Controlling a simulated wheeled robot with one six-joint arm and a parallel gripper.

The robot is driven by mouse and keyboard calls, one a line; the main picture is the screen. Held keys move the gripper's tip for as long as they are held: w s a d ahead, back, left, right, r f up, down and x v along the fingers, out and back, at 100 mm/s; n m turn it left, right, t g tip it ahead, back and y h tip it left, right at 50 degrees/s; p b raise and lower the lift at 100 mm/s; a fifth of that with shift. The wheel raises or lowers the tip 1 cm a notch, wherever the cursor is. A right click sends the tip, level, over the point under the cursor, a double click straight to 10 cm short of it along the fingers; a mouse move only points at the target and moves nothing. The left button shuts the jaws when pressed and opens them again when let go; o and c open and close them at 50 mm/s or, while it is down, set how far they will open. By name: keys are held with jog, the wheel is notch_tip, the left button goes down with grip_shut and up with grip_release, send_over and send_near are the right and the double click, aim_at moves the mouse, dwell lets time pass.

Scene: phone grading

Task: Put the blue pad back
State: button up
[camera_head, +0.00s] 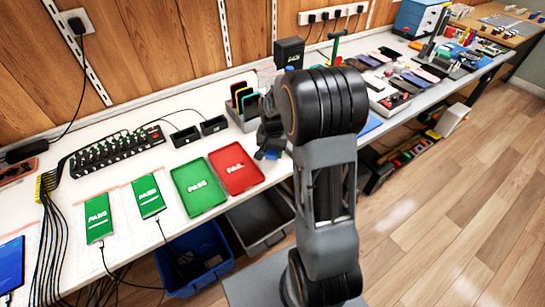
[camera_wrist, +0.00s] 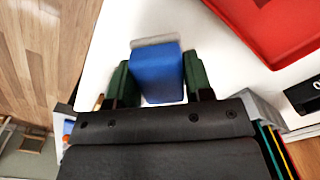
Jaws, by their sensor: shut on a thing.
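The blue pad (camera_wrist: 158,75) is a small blue block with a pale grey edge strip. In the wrist view it sits between the two green-lined fingers of my gripper (camera_wrist: 159,82), which is shut on it. In the head view my gripper (camera_head: 270,140) is above the white bench, just right of the red FAIL tray, and a little blue of the pad (camera_head: 271,154) shows below it. My arm hides part of the bench behind. I cannot tell whether the pad touches the bench. The place where the pad belongs is not clearly visible.
The red tray (camera_head: 236,171) and green PASS tray (camera_head: 198,188) lie left of my gripper. A rack of coloured sleeves (camera_head: 241,104) stands close behind it. Two small black holders (camera_head: 185,136) stand further left. Two phones reading PASS (camera_head: 98,217) lie at the left.

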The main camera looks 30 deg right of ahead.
aim_at(273, 157)
jog(key=shift+f, duration=1.55)
jog(key=shift+f, duration=0.15)
jog(key=o, duration=1)
jog(key=shift+c, duration=0.2)
notch_tip(273, 157, up, 12)
jog(key=shift+f+p, duration=0.25)
jog(key=shift+p, duration=0.2)
jog(key=s+a+r+n+t, duration=0.1)
jog(key=s+a+r+n, duration=0.1)
jog(key=s, duration=0.6)
jog(key=s+a+r+n+t, duration=0.2)
jog(key=s+a+n, duration=0.3)
jog(key=s+a, duration=0.2)
jog(key=shift+s+a+r+n, duration=0.25)
jog(key=shift+s+r+n, duration=0.05)
jog(key=shift+s+r, duration=0.1)
